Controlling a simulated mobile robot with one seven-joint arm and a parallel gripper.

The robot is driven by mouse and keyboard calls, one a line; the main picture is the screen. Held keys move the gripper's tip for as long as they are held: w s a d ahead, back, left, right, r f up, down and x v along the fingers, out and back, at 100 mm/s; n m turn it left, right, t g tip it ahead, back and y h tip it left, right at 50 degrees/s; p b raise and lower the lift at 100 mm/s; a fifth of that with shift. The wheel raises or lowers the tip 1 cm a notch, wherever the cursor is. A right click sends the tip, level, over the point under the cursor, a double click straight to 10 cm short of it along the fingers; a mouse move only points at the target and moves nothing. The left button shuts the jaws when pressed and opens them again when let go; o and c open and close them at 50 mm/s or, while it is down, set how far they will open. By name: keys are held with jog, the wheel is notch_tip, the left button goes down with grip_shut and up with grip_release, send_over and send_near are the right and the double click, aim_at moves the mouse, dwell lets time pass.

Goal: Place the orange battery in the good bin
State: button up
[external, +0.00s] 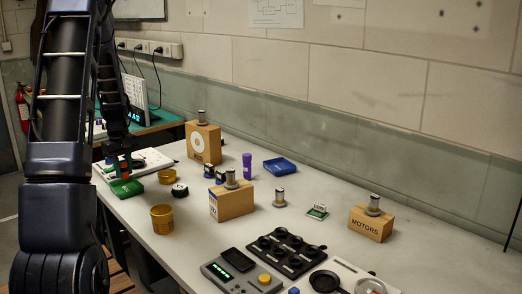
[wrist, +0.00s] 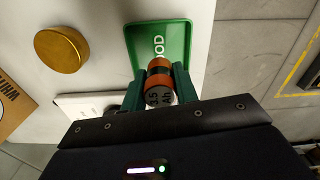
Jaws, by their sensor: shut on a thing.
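The orange battery, with dark bands and "3.5 Ah" lettering on its end, shows in the wrist view (wrist: 158,80) between my two green fingers. My gripper (wrist: 159,88) is shut on it. The green good bin, a shallow tray with white lettering, is just beyond the battery in the wrist view (wrist: 143,36); the battery overlaps its near edge in the picture. In the external view the good bin (external: 127,188) lies at the left edge of the bench, and my gripper (external: 119,168) is low over it. The exact height gap cannot be told.
A yellow tin (wrist: 62,56) stands left of the good bin in the wrist view. A blue tray (external: 281,166) lies toward the wall. Cardboard boxes (external: 231,203), a black round thing (external: 180,190) and a grey device (external: 241,272) occupy the bench (external: 190,245).

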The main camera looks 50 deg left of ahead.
aim_at(127, 190)
jog(key=shift+f, duration=2.2)
jog(key=shift+f, duration=0.15)
jog(key=o, duration=1)
jog(key=shift+o, duration=0.2)
notch_tip(127, 190, up, 12)
jog(key=shift+r, duration=0.15)
